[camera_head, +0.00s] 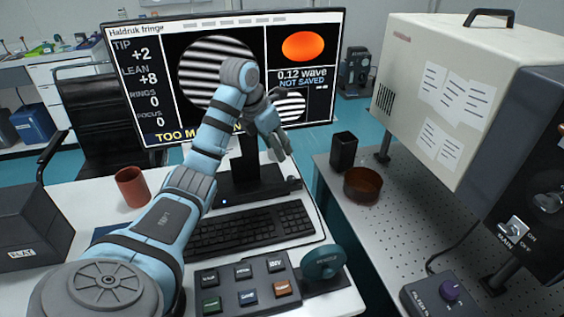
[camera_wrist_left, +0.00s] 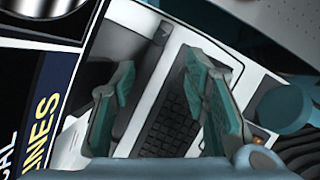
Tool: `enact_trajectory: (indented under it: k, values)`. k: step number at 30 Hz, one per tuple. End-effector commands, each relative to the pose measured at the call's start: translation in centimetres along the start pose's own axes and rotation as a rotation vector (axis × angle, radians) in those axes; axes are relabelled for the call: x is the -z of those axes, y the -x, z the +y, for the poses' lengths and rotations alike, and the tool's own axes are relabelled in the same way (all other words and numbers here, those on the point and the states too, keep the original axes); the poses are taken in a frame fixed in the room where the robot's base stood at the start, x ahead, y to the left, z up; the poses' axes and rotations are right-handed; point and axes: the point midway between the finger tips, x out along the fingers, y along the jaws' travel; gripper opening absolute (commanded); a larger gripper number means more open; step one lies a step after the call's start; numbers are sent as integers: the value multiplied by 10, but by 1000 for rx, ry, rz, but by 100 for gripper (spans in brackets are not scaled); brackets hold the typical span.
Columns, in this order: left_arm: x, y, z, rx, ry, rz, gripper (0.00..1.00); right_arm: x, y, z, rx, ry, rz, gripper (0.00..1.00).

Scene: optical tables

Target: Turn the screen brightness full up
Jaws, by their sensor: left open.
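The screen (camera_head: 220,75) stands at the back of the left table, lit, showing striped fringes, an orange disc and text. Its dark stand (camera_head: 240,185) is partly behind my left arm. My left gripper (camera_head: 281,152) is open and empty, in front of the screen's lower right part and above the stand's right side. In the left wrist view its two fingers (camera_wrist_left: 157,68) are apart, with the keyboard (camera_wrist_left: 172,118) and stand beyond them. A small dark part (camera_head: 293,183) sits at the stand's right end; I cannot tell whether it is the brightness control. My right gripper is not in view.
A button box (camera_head: 240,285) and teal handwheel (camera_head: 323,262) are at the front. A red cup (camera_head: 131,186) stands left. On the right table are a black holder (camera_head: 343,150), brown bowl (camera_head: 362,185), large beige housing (camera_head: 440,95) and purple-knob box (camera_head: 447,294).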

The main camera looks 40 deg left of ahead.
Motion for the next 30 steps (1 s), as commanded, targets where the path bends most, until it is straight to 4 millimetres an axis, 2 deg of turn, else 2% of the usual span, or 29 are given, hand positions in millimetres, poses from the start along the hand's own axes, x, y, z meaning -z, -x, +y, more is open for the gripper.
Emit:
enact_trajectory:
  k: [5,12,18,22,30]
  values:
    - [1,-21,-1,3,5,4,41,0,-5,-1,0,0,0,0]
    - [2,-90,-1,3,5,5,41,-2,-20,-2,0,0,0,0]
    - [2,-132,-1,2,4,3,41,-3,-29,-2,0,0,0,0]
    - [1,-143,0,1,3,2,41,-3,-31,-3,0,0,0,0]
    - [0,-144,0,0,2,1,41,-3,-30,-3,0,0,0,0]
